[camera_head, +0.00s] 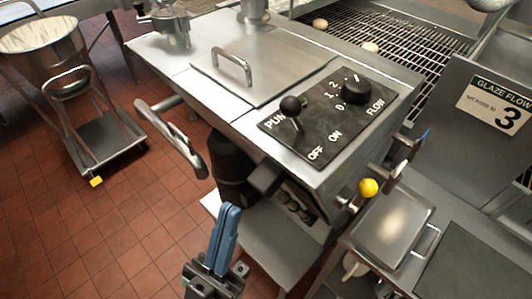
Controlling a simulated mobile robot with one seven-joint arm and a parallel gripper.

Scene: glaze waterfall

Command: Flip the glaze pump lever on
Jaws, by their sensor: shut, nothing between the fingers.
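The glaze pump lever (291,106) is a short metal stem with a black ball knob. It stands on a black control panel (283,142) on top of the steel machine. The knob covers part of the "PUMP" label, and "OFF" and "ON" are printed in front of it. I cannot tell for sure which label the lever is set to. My gripper (230,208) has blue fingers, close together and pointing up, with nothing between them. It is at the bottom centre, in front of the machine and apart from the lever.
A black flow dial (354,90) sits on the same panel, right of the lever. A rail handle (172,138) juts from the machine's left side. A yellow knob (368,188) sticks out at the right. A bucket cart (110,145) stands left on open tiled floor.

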